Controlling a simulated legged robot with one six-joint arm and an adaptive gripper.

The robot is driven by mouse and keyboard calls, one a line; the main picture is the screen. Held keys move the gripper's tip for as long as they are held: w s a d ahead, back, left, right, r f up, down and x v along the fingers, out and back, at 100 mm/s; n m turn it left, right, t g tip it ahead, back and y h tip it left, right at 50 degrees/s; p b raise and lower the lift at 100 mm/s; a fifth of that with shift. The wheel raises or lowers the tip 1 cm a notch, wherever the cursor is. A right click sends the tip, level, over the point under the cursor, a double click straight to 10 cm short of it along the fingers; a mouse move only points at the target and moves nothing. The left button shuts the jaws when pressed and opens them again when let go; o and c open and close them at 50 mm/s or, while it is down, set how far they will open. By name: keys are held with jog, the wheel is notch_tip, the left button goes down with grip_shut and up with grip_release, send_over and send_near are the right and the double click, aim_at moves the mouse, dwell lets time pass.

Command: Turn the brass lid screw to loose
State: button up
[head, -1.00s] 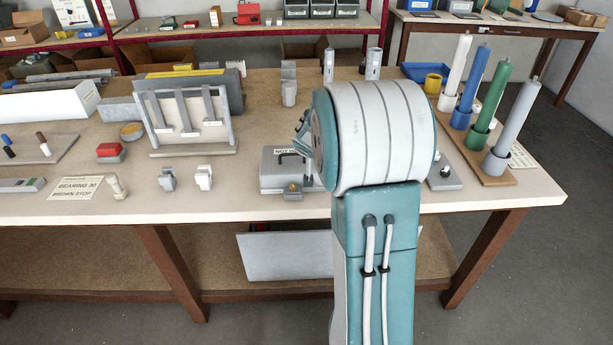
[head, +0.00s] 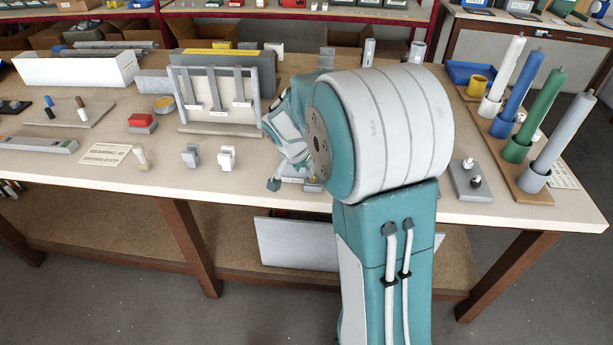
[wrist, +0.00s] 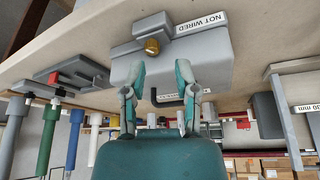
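The brass lid screw (wrist: 152,46) is a small round knob on the edge of a grey box (wrist: 190,58) in the wrist view. The box carries a "NOT WIRED" label (wrist: 202,24) and a dark handle (wrist: 170,100). My gripper (wrist: 161,72) is open, with its two teal and grey fingers apart and nothing between them. The fingertips point toward the screw and look short of it; the exact gap is hard to tell.
A rack with grey bars (head: 215,95) stands left of my gripper. Bare tabletop (head: 250,190) lies at the front.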

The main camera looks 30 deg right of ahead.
aim_at(311, 185)
jog(key=d+f, duration=0.2)
jog(key=d, duration=0.1)
jog(key=d+f, duration=0.1)
jog(key=f, duration=0.1)
jog(key=shift+w+d, duration=0.2)
jog(key=shift+w, duration=0.2)
jog(key=shift+f, duration=0.15)
jog(key=shift+a+f, duration=0.2)
jog(key=shift+a, duration=0.1)
jog(key=shift+w+a, duration=0.1)
jog(key=shift+a, duration=0.45)
jog(key=shift+d, duration=0.2)
grip_shut()
jog(key=shift+d+r, duration=0.1)
jog(key=shift+d, duration=0.15)
